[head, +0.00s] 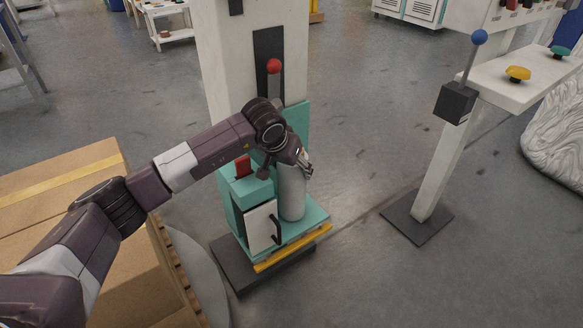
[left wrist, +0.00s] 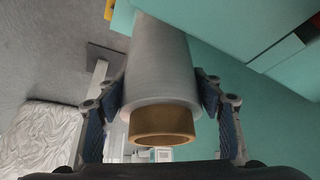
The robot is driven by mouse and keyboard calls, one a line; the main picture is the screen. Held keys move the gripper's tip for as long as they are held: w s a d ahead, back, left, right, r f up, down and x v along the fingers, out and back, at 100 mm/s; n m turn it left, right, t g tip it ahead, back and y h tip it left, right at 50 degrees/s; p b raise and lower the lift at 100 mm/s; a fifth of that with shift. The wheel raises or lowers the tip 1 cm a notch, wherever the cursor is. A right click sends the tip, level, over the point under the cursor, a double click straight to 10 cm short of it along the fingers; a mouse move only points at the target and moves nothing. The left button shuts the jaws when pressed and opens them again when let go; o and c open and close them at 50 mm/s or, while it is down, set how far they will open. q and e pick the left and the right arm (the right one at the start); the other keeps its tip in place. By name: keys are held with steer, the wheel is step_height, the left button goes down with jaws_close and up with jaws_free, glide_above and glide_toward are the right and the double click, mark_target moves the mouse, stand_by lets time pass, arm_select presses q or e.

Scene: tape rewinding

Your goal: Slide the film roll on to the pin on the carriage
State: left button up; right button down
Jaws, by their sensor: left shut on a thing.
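The film roll (head: 291,192) is a grey-white upright cylinder on the teal carriage (head: 316,213), close beside its column. In the left wrist view the roll (left wrist: 160,65) shows with its brown cardboard core (left wrist: 161,127) sticking out of the end nearer the camera. My left gripper (head: 302,165) is at the top of the roll. In the left wrist view its two fingers (left wrist: 161,95) press on opposite sides of the roll. The pin is hidden, so I cannot tell whether the roll is around it. My right gripper is not in view.
A large cardboard box (head: 60,190) on a pallet stands at the left. A red-knobbed lever (head: 274,67) rises behind the gripper on the white mast. A control stand (head: 440,165) with a blue-knobbed lever stands at the right. The floor between is clear.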

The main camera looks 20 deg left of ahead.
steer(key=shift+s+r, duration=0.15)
arm_select(q)
steer(key=o, duration=2)
steer(key=shift+r, duration=0.1)
steer(key=o, duration=0.6)
steer(key=shift+f, duration=0.2)
steer(key=shift+c, duration=0.2)
steer(key=shift+r, duration=0.15)
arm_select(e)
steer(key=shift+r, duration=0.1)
arm_select(q)
step_height(320, 180, up, 8)
steer(key=p, duration=0.4)
steer(key=shift+p, duration=0.35)
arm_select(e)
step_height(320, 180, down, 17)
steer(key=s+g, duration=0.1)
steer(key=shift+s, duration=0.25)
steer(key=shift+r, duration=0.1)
